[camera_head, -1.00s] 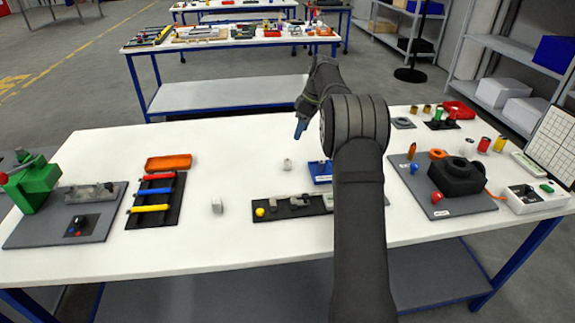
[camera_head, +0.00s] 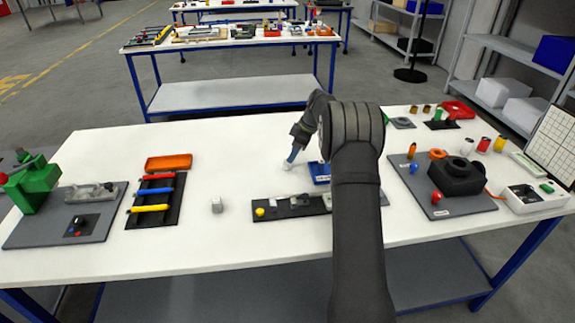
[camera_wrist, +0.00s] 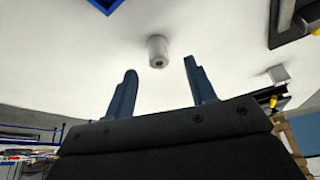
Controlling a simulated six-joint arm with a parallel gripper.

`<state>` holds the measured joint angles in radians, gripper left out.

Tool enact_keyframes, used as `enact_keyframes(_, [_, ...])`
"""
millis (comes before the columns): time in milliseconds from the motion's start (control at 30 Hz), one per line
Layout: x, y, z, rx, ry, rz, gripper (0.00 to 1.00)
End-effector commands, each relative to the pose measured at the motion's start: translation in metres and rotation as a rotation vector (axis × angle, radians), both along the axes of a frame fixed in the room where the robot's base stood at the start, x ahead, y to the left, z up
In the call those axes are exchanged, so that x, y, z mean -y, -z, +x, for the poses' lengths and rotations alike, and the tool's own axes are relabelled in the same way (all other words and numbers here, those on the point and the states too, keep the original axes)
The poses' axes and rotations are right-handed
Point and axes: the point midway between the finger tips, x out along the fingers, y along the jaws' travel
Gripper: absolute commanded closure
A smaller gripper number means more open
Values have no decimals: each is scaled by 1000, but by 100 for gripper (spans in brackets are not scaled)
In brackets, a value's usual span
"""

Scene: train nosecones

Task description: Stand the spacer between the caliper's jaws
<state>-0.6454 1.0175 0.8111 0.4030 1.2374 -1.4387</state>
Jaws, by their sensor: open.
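A small pale grey cylinder with a dark hole in its end, which looks like the spacer (camera_wrist: 158,52), stands on the white table ahead of my fingers in the wrist view. In the head view this spacer (camera_head: 287,168) shows just below my fingertips. My gripper (camera_head: 291,160) is open and empty; in the wrist view its two blue fingers (camera_wrist: 161,66) are apart, with the spacer seen between their tips. A black board with grey pieces and a yellow knob (camera_head: 260,212), which seems to be the caliper, lies nearer the front; my arm hides its right part.
A blue tray (camera_head: 318,180) is close to the right of the spacer. A pale block (camera_head: 217,205) stands left of the black board. A dark rack (camera_head: 136,218) with coloured tools lies further left. The table behind the spacer is clear.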

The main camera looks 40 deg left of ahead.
Motion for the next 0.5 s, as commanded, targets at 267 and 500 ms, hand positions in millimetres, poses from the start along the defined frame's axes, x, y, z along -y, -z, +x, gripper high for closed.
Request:
enact_keyframes(267, [-13,20,-4,-2,-1,-1,49])
enact_keyframes(500, [-25,46,-7,2,2,0,49])
